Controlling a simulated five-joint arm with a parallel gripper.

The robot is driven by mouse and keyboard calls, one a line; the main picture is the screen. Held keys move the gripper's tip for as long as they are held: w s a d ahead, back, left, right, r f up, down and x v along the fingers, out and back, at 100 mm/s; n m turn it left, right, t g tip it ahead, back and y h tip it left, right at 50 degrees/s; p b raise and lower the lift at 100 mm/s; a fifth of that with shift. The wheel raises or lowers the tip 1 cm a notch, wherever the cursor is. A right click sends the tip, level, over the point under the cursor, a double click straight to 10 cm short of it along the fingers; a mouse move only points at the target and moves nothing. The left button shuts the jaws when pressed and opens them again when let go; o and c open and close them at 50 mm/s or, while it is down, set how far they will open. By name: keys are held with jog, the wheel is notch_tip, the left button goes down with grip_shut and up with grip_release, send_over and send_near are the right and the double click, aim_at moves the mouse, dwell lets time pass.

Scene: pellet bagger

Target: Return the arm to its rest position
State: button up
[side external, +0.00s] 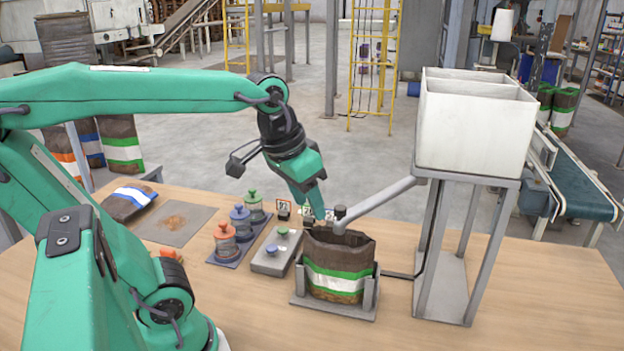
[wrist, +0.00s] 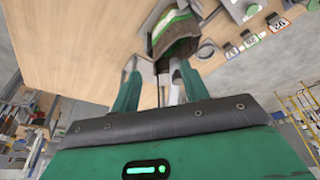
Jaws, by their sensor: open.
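My green arm reaches across from the left in the side external view. My gripper (side external: 314,203) points down just above and behind the brown bag. In the wrist view my gripper (wrist: 157,76) has its two green fingers apart, with nothing seen held between them. The brown bag with green and white bands (side external: 338,274) stands upright with its mouth open in a grey holder (side external: 335,311). The bag also shows beyond the fingers in the wrist view (wrist: 176,34). The side view does not show whether the fingers touch the bag's rim or the spout.
A white two-part hopper (side external: 470,130) stands on a grey frame at right. Its spout pipe (side external: 380,197) ends over the bag, close to my gripper. A button box (side external: 275,252) and a tray of coloured handled pieces (side external: 240,235) stand left of the bag. A flat bag (side external: 128,202) lies farther left.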

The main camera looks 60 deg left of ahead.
jog(key=shift+m+t, duration=0.6)
jog(key=shift+t, duration=0.3)
jog(key=shift+s+d+f, duration=0.25)
jog(key=shift+s+f, duration=0.55)
jog(key=shift+s, duration=0.15)
jog(key=shift+s+d+f, duration=0.2)
jog(key=shift+s+f, duration=0.6)
jog(key=shift+s, duration=0.15)
